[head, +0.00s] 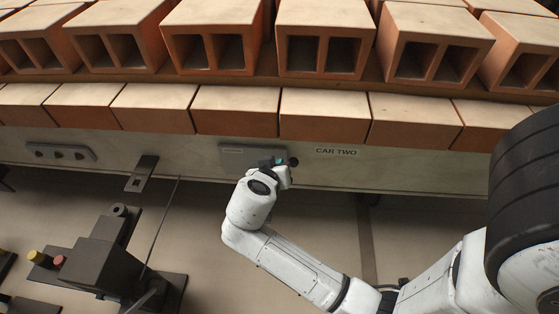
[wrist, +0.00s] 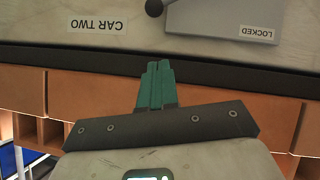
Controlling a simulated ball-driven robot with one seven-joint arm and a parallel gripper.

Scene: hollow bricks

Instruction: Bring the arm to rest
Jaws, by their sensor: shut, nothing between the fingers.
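My white arm (head: 300,268) reaches from the lower right up to the pale side of the car. My gripper (head: 278,162) is at its end, in front of that side, between a grey plate (head: 238,154) and the CAR TWO label (head: 336,152). In the wrist view my gripper (wrist: 157,68) shows its teal fingers together with nothing between them. The plate, marked LOCKED (wrist: 222,22), and a dark knob (wrist: 154,8) beside it appear past the fingertips. I cannot tell whether the fingers touch anything.
Hollow bricks (head: 324,48) stand in a row on the car's upper deck, with a row of plain brick faces (head: 236,110) below. A dark machine (head: 100,262) with a thin rod stands at lower left. A bracket (head: 142,174) juts from the car's lower edge. Floor below the arm is bare.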

